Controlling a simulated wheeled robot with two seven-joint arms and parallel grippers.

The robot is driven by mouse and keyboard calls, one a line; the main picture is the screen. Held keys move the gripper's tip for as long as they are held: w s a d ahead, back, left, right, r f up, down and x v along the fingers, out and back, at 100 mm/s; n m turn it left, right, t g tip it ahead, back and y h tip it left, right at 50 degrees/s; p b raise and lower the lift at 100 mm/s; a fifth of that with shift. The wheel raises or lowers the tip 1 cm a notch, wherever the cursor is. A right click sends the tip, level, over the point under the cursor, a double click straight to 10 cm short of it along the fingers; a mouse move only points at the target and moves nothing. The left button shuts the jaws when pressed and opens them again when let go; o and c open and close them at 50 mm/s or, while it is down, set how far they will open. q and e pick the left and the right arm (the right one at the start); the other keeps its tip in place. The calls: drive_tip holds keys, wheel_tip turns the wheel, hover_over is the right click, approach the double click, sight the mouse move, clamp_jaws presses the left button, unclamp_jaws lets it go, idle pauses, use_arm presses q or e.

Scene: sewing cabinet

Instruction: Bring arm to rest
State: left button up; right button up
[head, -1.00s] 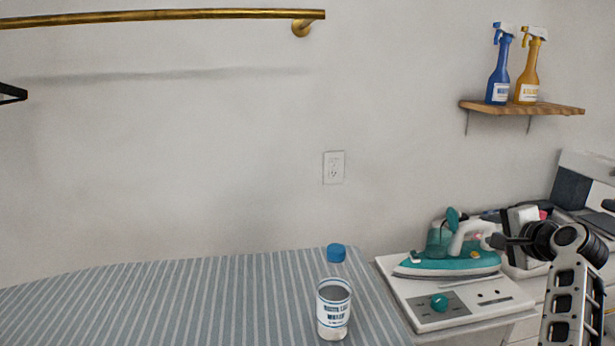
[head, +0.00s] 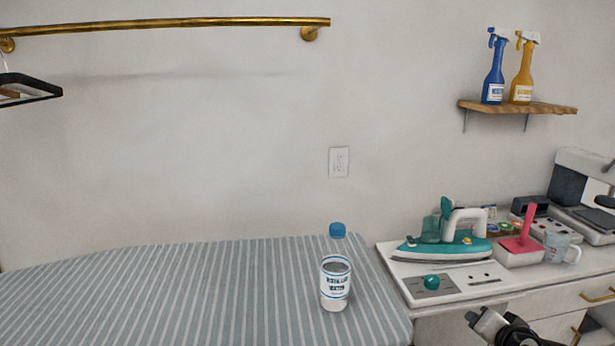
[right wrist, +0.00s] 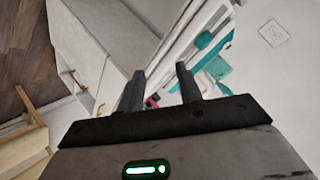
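My right gripper (head: 478,320) is low at the bottom right of the head view, in front of the cabinet and below the iron's base plate. In the right wrist view its two dark fingers (right wrist: 160,88) stand apart with nothing between them, so it is open and empty. The teal and white iron (head: 445,244) rests on its white base (head: 450,285), apart from the gripper. My left gripper is not in view.
A clear bottle (head: 335,285) with a blue cap stands on the striped ironing board (head: 200,290). A pink-handled item (head: 522,240) and a clear cup (head: 558,249) stand right of the iron. Two spray bottles stand on a wall shelf (head: 520,106). A black hanger (head: 35,92) hangs at left.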

drive_tip(key=s+a+f+n+y, duration=0.1)
drive_tip(key=s+a+f+n, duration=0.2)
drive_tip(key=s+a, duration=0.3)
drive_tip(key=s+a+f+n+g+y, duration=0.1)
drive_tip(key=s+a+f+n, duration=0.3)
drive_tip(key=s, duration=0.8)
drive_tip(key=s+a+f+n+y, duration=0.1)
drive_tip(key=s+a+f+n, duration=0.3)
drive_tip(key=s+a+f, duration=0.3)
drive_tip(key=s+a, duration=0.2)
drive_tip(key=a, duration=0.1)
drive_tip(key=shift+g+y, duration=0.3)
